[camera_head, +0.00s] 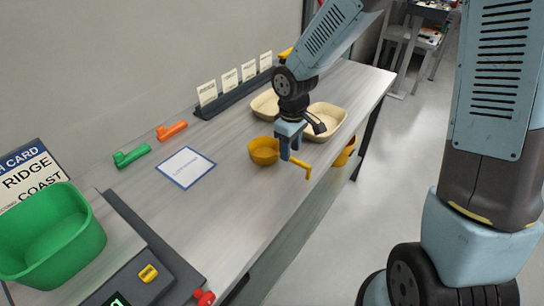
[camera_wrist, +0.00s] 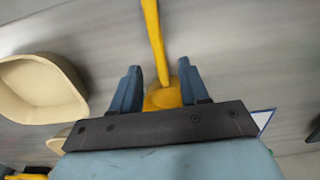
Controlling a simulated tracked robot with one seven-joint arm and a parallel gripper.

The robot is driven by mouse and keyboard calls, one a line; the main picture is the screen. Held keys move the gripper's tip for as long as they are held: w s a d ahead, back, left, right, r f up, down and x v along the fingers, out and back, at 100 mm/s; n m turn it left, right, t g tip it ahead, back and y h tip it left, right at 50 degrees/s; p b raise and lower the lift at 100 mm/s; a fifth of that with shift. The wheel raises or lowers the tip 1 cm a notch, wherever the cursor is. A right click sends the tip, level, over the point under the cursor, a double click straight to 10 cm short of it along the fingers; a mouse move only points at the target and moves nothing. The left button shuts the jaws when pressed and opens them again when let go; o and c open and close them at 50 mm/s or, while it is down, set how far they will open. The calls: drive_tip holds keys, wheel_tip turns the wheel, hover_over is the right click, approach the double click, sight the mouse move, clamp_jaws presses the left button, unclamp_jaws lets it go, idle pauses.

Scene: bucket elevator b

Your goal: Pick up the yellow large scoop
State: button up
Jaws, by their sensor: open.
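The yellow large scoop (camera_head: 263,151) lies on the grey table, with its round bowl to the left and its handle (camera_head: 301,166) reaching right to the table's front edge. My gripper (camera_head: 290,157) points down over the scoop where handle and bowl meet, and hides part of it. In the wrist view the handle (camera_wrist: 153,40) runs up between my open fingers (camera_wrist: 160,66), and part of the yellow bowl (camera_wrist: 163,98) shows between them. The fingers stand apart, one on each side of the scoop. I cannot tell their exact height over it.
Cream trays (camera_head: 326,121) stand behind my gripper; one also shows in the wrist view (camera_wrist: 42,85). A green scoop (camera_head: 131,155), an orange scoop (camera_head: 172,131) and a blue-edged card (camera_head: 187,167) lie left. A green bin (camera_head: 50,235) stands front left. A yellow container (camera_head: 345,152) hangs beyond the table edge.

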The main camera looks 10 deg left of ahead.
drive_tip(key=shift+d+f, duration=0.1)
drive_tip(key=shift+f, duration=2.7)
drive_tip(key=shift+c, duration=0.4)
clamp_jaws()
